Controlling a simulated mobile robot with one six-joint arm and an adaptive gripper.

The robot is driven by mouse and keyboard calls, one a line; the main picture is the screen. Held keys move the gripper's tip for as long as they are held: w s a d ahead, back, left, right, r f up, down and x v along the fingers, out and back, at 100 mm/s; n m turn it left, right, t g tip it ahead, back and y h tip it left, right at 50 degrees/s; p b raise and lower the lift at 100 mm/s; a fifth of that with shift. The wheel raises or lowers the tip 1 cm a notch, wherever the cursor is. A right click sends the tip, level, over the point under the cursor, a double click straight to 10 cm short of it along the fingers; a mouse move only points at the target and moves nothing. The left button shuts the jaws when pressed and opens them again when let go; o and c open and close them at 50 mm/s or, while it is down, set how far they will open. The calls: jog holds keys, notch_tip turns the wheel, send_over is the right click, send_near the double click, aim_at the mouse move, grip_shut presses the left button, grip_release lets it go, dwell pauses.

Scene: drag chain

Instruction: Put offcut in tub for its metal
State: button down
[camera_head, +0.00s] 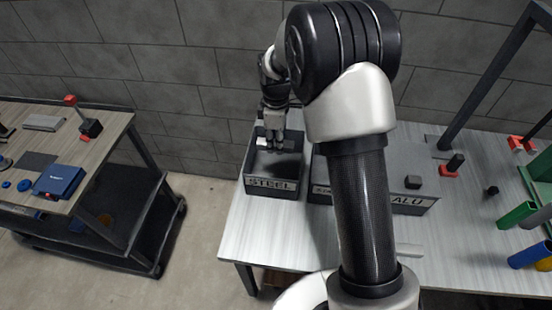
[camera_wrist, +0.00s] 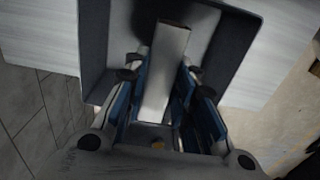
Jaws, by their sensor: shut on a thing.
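My gripper (camera_head: 276,138) is shut on a pale silver, bar-shaped offcut (camera_wrist: 164,75), gripped between the blue-lined fingers in the wrist view. The offcut also shows as a light piece (camera_head: 263,143) at the fingertips in the head view. The gripper points down over the dark grey tub labelled STEEL (camera_head: 272,184). The tub's walls (camera_wrist: 96,50) surround the offcut's far end in the wrist view. I cannot tell how far the offcut is from the tub floor. The tub labelled ALU (camera_head: 412,205) stands to the right, partly hidden by my arm.
Between these, another label is mostly hidden by my arm. A dark block (camera_head: 413,182) shows at the ALU tub. Green (camera_head: 517,214) and blue (camera_head: 530,254) tubes lie at the bench's right. A separate workbench (camera_head: 100,140) with a blue box (camera_head: 59,181) stands left, across a floor gap.

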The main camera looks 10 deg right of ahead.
jog(key=shift+f+b, duration=0.8)
jog(key=shift+f, duration=2.3)
jog(key=shift+f, duration=0.55)
jog(key=shift+b, duration=0.3)
jog(key=c, duration=1.3)
grip_release()
